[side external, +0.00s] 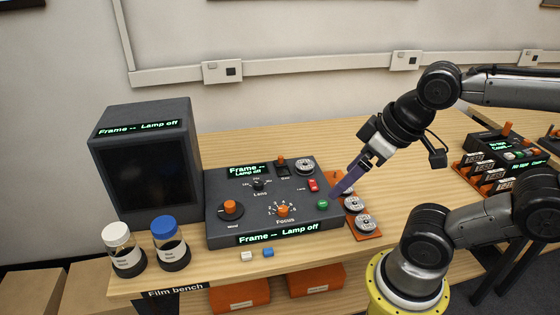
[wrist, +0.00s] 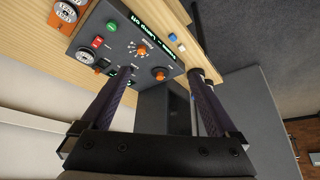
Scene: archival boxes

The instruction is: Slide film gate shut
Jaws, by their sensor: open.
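The film bench control box (side external: 222,186) is a dark grey panel reading "Lamp off". A dark slot with a small orange handle (side external: 281,160) at its back edge looks like the film gate; its labels are too small to read. My gripper (side external: 336,192) hangs over the right side of the box, near the green button (side external: 322,204) and red switch (side external: 314,185). In the wrist view, the two purple-grey fingers (wrist: 163,78) stand wide apart with nothing between them. The box (wrist: 118,43) lies beyond them, and the left finger partly covers the area near the gate.
A monitor (side external: 145,160) stands left of the box, with two capped bottles (side external: 170,252) in front. A reel tray (side external: 368,237) sits close on the right. Another device (side external: 500,150) is at far right. Bare wooden bench (side external: 400,180) lies between.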

